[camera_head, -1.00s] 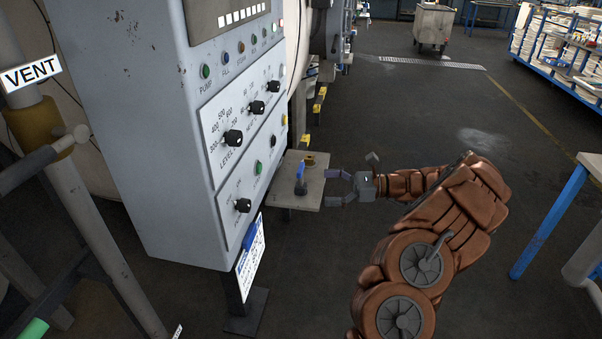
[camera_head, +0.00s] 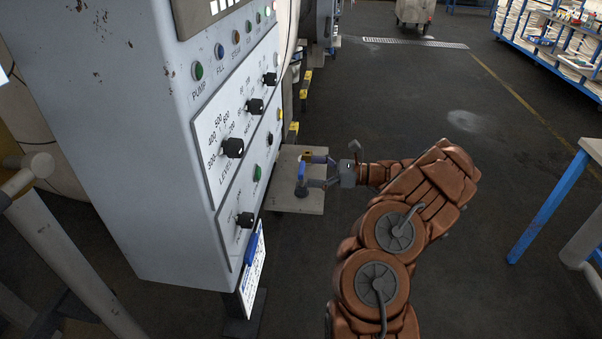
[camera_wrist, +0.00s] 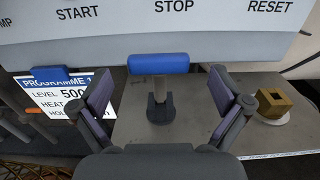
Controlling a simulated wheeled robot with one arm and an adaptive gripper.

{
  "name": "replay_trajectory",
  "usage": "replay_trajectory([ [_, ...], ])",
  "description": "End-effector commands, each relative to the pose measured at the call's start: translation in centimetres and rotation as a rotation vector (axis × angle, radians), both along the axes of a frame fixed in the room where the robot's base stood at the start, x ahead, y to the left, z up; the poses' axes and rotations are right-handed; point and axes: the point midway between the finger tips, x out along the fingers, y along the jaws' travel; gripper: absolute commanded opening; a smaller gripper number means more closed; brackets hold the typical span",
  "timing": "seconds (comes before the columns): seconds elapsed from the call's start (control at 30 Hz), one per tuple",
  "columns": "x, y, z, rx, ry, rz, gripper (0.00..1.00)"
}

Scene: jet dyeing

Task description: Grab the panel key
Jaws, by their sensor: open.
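The panel key has a blue crossbar handle on a grey stem. It stands upright in a dark holder on a small grey shelf (camera_head: 300,204) beside the control panel. In the wrist view the key (camera_wrist: 158,66) is centred ahead of my gripper (camera_wrist: 165,108), with one finger to each side of it and gaps between. In the head view my gripper (camera_head: 318,171) reaches in from the right and its fingertips are close to the key (camera_head: 301,173). My gripper is open and holds nothing.
The grey control panel (camera_head: 150,130) with knobs and buttons rises just left of the shelf. A brass square-holed block (camera_wrist: 273,102) sits right of the key in the wrist view. A programme card (camera_wrist: 65,95) hangs at left.

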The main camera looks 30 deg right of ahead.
Motion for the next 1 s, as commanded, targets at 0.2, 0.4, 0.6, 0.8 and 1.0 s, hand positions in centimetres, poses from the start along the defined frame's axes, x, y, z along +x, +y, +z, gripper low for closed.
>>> replay_trajectory([
  [0.2,1.8,2.5,0.1,0.004,0.0,0.007,1.0],
  [0.4,2.1,2.7,0.0,0.003,0.0,0.005,1.0],
  [0.6,2.1,2.7,0.0,0.003,0.0,0.006,0.85],
  [0.8,2.1,2.7,0.0,0.003,0.0,0.006,0.65],
  [1.0,2.1,2.7,0.0,0.003,0.0,0.006,0.44],
])
